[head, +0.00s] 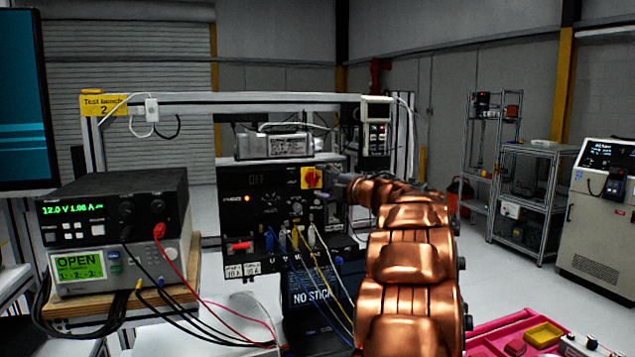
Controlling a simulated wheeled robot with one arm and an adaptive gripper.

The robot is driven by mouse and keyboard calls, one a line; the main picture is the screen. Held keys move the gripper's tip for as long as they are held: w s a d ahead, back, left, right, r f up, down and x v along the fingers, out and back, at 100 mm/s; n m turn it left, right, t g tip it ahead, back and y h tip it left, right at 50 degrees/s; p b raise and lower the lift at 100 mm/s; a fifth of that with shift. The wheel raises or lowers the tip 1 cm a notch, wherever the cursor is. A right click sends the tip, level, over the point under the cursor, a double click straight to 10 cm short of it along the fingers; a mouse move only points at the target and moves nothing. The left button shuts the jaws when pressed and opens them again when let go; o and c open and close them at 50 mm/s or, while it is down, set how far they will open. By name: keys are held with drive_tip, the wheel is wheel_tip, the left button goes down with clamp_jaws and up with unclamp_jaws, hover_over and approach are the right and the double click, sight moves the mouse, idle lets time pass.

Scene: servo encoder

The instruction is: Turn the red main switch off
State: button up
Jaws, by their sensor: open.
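The red main switch (312,179) sits on a yellow plate at the upper right of the black panel (262,212) on the test bench. Its red knob shows beside my arm, but its exact handle angle is too small to tell. My copper-coloured arm reaches up from the lower right. My gripper (333,177) is at the arm's far end, just right of the switch. It is small, dark and partly hidden by the arm. The fingers are open, and I cannot tell whether they touch the knob. A small orange lamp on the panel is lit.
Several coloured leads (310,250) hang from sockets low on the panel. A power supply (115,215) stacked on another instrument stands at left. A bench frame (230,100) spans above. A pink tray (500,335) lies at lower right. Open floor lies right of my arm.

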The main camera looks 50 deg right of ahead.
drive_tip(key=s+a, duration=0.1)
drive_tip(key=s, duration=0.8)
drive_tip(key=shift+r, duration=0.1)
drive_tip(key=w+a+r+m+g+h, duration=0.2)
drive_tip(key=w+a+m+h, duration=0.2)
drive_tip(key=w+m+h, duration=0.4)
drive_tip(key=s+a+f+m+g+y, duration=0.1)
drive_tip(key=s+a+f+m+g, duration=0.3)
drive_tip(key=a+f, duration=0.5)
drive_tip(key=s+a+f+m+g+y, duration=0.2)
drive_tip(key=s+a+f+m+g, duration=0.25)
drive_tip(key=a+f, duration=0.45)
drive_tip(key=s+a+f+g+y, duration=0.3)
drive_tip(key=s+a+f, duration=0.5)
drive_tip(key=s+a, duration=0.5)
drive_tip(key=s+a+f+g+y, duration=0.3)
drive_tip(key=s+a+f+g, duration=0.3)
drive_tip(key=s+a, duration=0.7)
wheel_tip(320, 180, down, 3)
drive_tip(key=shift+s+r+y, duration=0.1)
drive_tip(key=shift+s+y, duration=0.25)
drive_tip(key=shift+y, duration=0.05)
